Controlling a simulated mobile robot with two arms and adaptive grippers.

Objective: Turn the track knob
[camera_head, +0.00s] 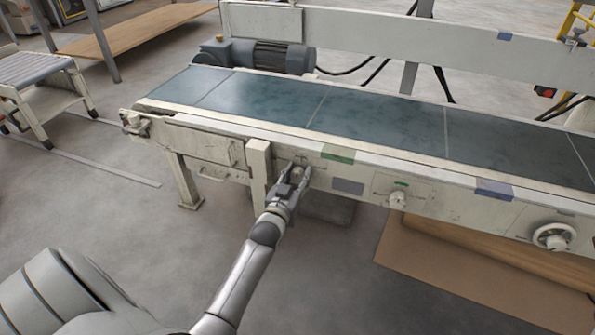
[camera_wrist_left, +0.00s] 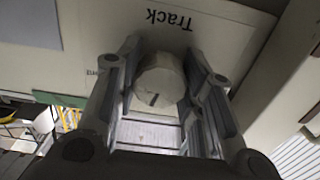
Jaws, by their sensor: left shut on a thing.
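The track knob (camera_wrist_left: 158,82) is a pale round knob with a short dark mark on its face. It sits on the conveyor's side panel under the printed word "Track", which appears upside down in the left wrist view. My left gripper (camera_wrist_left: 160,90) has its fingers on either side of the knob and is shut on it. In the head view, my left gripper (camera_head: 295,176) reaches the panel just right of a white upright post, and its fingers mostly hide the knob. My right gripper is in neither view.
The conveyor belt (camera_head: 370,118) runs above the panel. A smaller knob (camera_head: 397,199) and a large round handwheel (camera_head: 553,236) are farther right on the same side. The white post (camera_head: 259,172) stands close left of my gripper. Cardboard (camera_head: 470,270) lies on the floor below.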

